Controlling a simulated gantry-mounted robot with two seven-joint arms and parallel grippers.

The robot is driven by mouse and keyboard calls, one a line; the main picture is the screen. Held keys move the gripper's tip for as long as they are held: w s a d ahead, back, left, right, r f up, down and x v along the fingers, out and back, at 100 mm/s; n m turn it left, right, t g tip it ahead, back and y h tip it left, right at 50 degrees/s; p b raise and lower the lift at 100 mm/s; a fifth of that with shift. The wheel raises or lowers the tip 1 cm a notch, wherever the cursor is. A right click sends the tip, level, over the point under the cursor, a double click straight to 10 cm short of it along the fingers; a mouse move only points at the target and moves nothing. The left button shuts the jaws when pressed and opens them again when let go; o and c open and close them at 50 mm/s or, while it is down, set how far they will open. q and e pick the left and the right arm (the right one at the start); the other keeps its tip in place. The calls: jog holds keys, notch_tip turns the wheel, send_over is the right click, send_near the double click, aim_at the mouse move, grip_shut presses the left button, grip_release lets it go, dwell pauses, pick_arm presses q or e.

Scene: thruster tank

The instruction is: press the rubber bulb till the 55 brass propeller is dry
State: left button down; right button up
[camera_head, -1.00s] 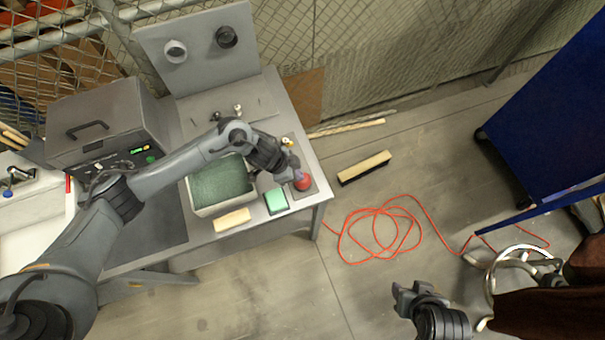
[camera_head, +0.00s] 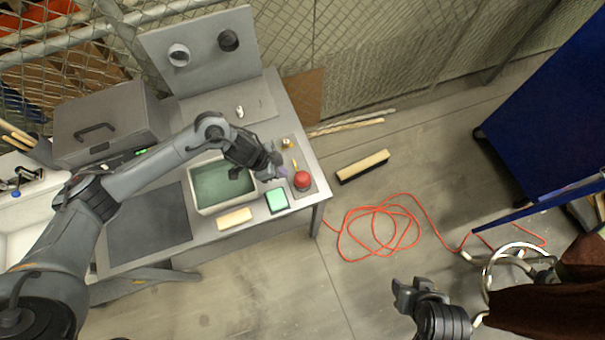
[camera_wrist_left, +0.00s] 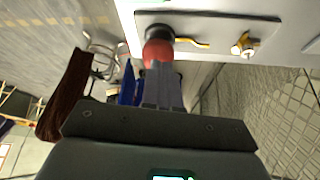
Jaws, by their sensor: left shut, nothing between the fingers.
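The red rubber bulb (camera_head: 302,181) sits upright on a grey plate at the bench's right end. In the left wrist view the bulb (camera_wrist_left: 157,50) shows just beyond my fingertips. My left gripper (camera_head: 278,172) is shut and empty, held up and left of the bulb, apart from it in the head view. The tank (camera_head: 195,200) has a pale rim and a green inside, with a small dark shape (camera_head: 236,173) in it. I cannot make out which thing is the 55 brass propeller. My right gripper (camera_head: 405,290) hangs over the floor, far from the bench; its jaws are unclear.
A yellow lever (camera_head: 295,165) and a brass fitting (camera_head: 287,142) stand behind the bulb. A brush (camera_head: 363,167) and orange cable (camera_head: 375,232) are on the floor.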

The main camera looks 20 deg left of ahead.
pick_arm(q)
jog(key=v, duration=0.6)
jog(key=shift+r, duration=0.35)
jog(key=shift+s+a, duration=0.1)
jog(key=shift+a, duration=0.05)
dwell(0.4)
